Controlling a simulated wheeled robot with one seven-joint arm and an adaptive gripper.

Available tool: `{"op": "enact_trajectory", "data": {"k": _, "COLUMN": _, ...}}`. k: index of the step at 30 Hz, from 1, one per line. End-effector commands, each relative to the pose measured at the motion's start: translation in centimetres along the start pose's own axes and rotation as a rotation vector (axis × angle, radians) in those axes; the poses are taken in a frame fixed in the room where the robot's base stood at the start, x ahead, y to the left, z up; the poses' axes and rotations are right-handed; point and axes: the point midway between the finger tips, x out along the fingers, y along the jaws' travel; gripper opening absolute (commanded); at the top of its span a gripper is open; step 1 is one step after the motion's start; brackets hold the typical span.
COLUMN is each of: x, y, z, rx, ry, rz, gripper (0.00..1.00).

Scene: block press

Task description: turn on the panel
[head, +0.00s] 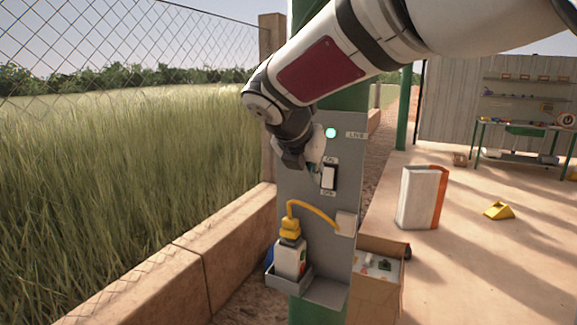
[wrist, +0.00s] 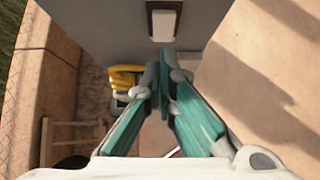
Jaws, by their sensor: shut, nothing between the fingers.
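The grey panel (head: 318,260) is mounted on a green post. Its white rocker switch (head: 329,177) sits in a dark frame, with ON marked above and OFF below. I cannot clearly tell which way the rocker is tilted. My gripper (head: 314,178) is shut and empty, just left of the switch in the head view. In the wrist view, the teal fingertips (wrist: 165,62) are together just below the switch (wrist: 164,21). I cannot tell whether they touch it.
A yellow plug with a cable (head: 290,226) stands on a white box in a tray low on the panel. A cardboard box (head: 375,290) stands beside the post. A low wall (head: 225,245) and fence are at left. Open paved floor lies at right.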

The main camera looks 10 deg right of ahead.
Motion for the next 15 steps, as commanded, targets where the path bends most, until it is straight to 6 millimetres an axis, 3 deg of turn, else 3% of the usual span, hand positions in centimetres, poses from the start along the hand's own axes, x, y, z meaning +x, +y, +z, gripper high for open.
{"op": "enact_trajectory", "data": {"k": 1, "x": -1.4, "y": 0.1, "z": 0.6, "rx": 0.006, "ry": -0.009, "rz": 0.009, "gripper": 0.00}}
{"op": "enact_trajectory", "data": {"k": 6, "x": -4.9, "y": 0.1, "z": 1.2, "rx": 0.005, "ry": -0.007, "rz": 0.008, "gripper": 0.00}}
{"op": "enact_trajectory", "data": {"k": 15, "x": -8.6, "y": 0.1, "z": 1.8, "rx": 0.003, "ry": -0.005, "rz": 0.005, "gripper": 0.00}}
